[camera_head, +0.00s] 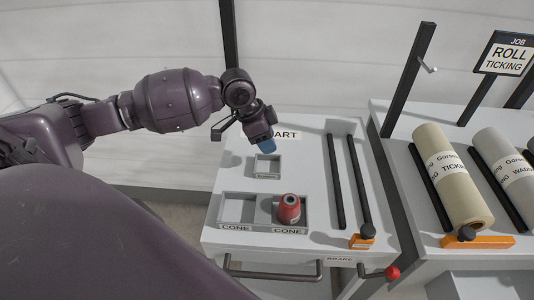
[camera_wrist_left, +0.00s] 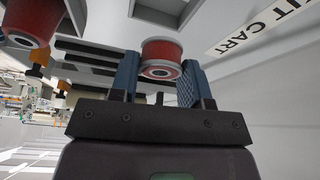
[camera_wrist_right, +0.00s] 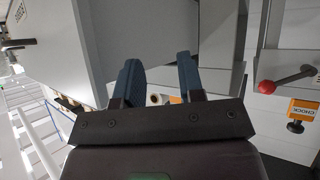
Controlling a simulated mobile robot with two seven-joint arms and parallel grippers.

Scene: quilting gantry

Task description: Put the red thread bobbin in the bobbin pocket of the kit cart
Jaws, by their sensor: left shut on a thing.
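In the left wrist view the red thread bobbin (camera_wrist_left: 161,50), a red spool with pale end flanges, is between the blue fingers of my left gripper (camera_wrist_left: 160,66), which is shut on it. In the head view my left gripper (camera_head: 269,146) is above the kit cart (camera_head: 310,165), at the back edge of the small bobbin pocket (camera_head: 267,167). The bobbin is hidden there by the gripper. The pocket's grey wall (camera_wrist_left: 163,12) shows just beyond the bobbin in the left wrist view. My right gripper (camera_wrist_right: 158,70) is open and empty, seen only in its own wrist view.
A red thread cone (camera_head: 289,209) stands in the right cone pocket; the left cone pocket (camera_head: 238,208) is empty. Two black bars (camera_head: 337,182) lie on the cart's right side. Rolls (camera_head: 452,178) lie on the neighbouring table. The brake lever's red knob (camera_head: 392,273) is at the cart's front.

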